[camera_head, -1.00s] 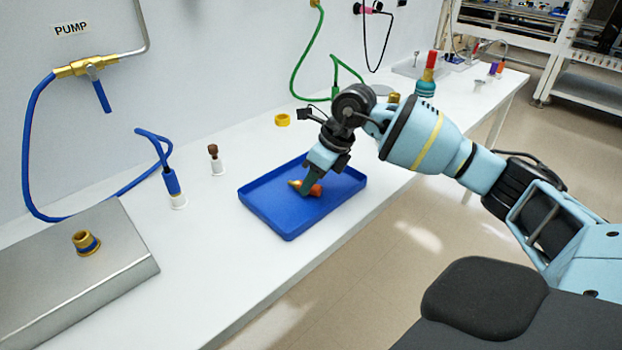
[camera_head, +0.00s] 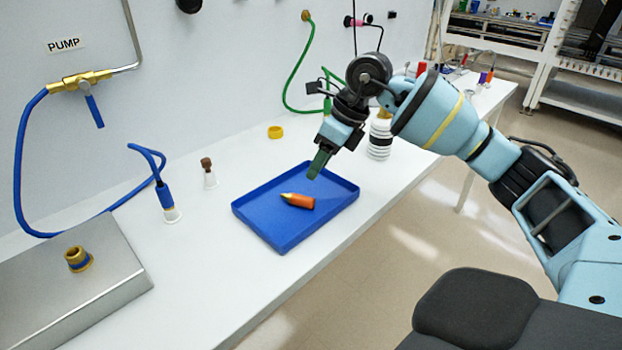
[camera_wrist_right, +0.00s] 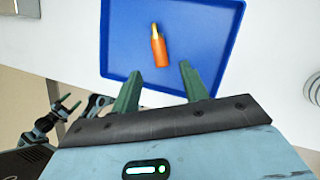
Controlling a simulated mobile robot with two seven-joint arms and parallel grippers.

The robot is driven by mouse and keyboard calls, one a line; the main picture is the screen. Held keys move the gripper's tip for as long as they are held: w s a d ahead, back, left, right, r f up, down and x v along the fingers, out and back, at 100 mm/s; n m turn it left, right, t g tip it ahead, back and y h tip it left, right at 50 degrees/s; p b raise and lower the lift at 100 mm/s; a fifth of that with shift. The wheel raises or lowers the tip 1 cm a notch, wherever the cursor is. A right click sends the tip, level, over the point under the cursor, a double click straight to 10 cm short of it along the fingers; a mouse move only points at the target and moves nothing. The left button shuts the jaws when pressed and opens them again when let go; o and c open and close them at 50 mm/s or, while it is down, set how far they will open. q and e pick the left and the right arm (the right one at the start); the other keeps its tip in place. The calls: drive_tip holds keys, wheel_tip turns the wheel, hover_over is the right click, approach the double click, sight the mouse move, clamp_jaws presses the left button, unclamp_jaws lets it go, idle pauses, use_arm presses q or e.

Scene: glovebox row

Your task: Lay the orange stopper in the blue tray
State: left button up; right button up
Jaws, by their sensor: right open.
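The orange stopper (camera_head: 298,201), with a yellow-green tapered tip, lies on its side in the blue tray (camera_head: 264,214), on the tray floor near the middle. It also shows in the right wrist view (camera_wrist_right: 158,47), lying in the tray (camera_wrist_right: 205,35) beyond the fingertips. My right gripper (camera_head: 318,165) is above the tray's far side, apart from the stopper. In the right wrist view its two green fingers (camera_wrist_right: 160,80) are spread with nothing between them. In the right wrist view, another gripper of mine (camera_wrist_right: 62,108) shows at the left with its fingers apart, likely my left one.
A brown-topped vial (camera_head: 208,175) and a blue-hosed fitting (camera_head: 167,203) stand left of the tray. A yellow ring (camera_head: 275,132) lies behind it. A white ribbed piece (camera_head: 380,140) stands at the right, near my right arm. A metal box (camera_head: 70,295) fills the near left. The bench front is clear.

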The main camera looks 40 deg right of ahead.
drive_tip(key=v, duration=0.3)
drive_tip(key=shift+s+r, duration=0.1)
drive_tip(key=shift+r, duration=0.2)
idle(0.4)
